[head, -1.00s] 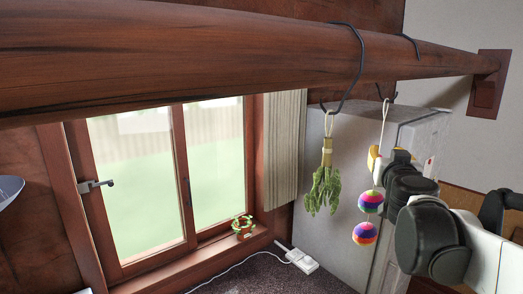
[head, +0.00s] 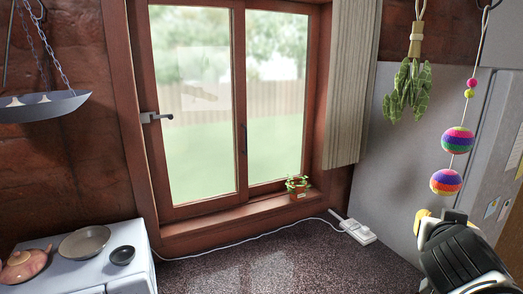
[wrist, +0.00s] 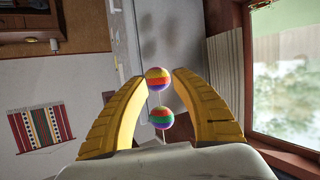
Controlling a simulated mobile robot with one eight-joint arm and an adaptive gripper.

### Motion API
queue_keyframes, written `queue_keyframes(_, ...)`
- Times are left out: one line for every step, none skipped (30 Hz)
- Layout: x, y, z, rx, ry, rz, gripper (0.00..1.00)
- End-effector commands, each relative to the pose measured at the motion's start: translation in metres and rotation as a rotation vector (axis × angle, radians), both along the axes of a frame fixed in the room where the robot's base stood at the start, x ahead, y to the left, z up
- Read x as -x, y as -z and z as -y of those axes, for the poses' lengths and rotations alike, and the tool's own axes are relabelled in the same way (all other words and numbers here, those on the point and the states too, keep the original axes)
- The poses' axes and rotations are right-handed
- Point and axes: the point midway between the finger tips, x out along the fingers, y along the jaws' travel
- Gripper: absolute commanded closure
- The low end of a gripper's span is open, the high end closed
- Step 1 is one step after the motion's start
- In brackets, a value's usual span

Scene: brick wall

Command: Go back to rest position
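My gripper (wrist: 160,77) has two yellow fingers, which stand apart in the wrist view. In the head view only a small yellow part of my gripper (head: 422,216) shows, past my dark wrist at the lower right. A hanging string carries two striped balls, an upper ball (head: 458,140) and a lower ball (head: 445,182). In the wrist view the two balls (wrist: 158,78) (wrist: 161,118) appear in the gap between the fingers, seemingly beyond them. I see no grip on them. In the head view the gripper is below and left of the lower ball.
A green herb bunch (head: 407,88) hangs left of the balls. A grey cabinet (head: 370,150) stands behind. A potted plant (head: 298,186) sits on the window sill. A power strip (head: 357,232) lies on the dark counter (head: 270,262). A white stove (head: 130,262) holds pans at lower left.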

Motion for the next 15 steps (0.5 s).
queue_keyframes(0.004,0.052,-0.014,-0.023,-0.023,-0.046,0.69)
queue_keyframes(0.008,0.074,-0.021,-0.038,-0.038,-0.079,0.69)
queue_keyframes(0.012,0.102,-0.033,-0.058,-0.063,-0.123,0.69)
queue_keyframes(0.016,0.124,-0.042,-0.072,-0.082,-0.158,0.69)
queue_keyframes(0.020,0.145,-0.052,-0.087,-0.107,-0.192,0.69)
queue_keyframes(0.025,0.174,-0.066,-0.106,-0.142,-0.239,0.69)
queue_keyframes(0.029,0.194,-0.077,-0.120,-0.171,-0.273,0.69)
queue_keyframes(0.034,0.215,-0.088,-0.135,-0.202,-0.306,0.69)
queue_keyframes(0.040,0.241,-0.103,-0.153,-0.248,-0.350,0.69)
queue_keyframes(0.045,0.259,-0.114,-0.166,-0.281,-0.381,0.69)
queue_keyframes(0.050,0.276,-0.125,-0.178,-0.316,-0.411,0.69)
queue_keyframes(0.056,0.296,-0.139,-0.194,-0.362,-0.446,0.69)
queue_keyframes(0.061,0.309,-0.149,-0.202,-0.394,-0.469,0.69)
queue_keyframes(0.065,0.321,-0.158,-0.210,-0.426,-0.491,0.69)
queue_keyframes(0.070,0.334,-0.169,-0.221,-0.464,-0.516,0.69)
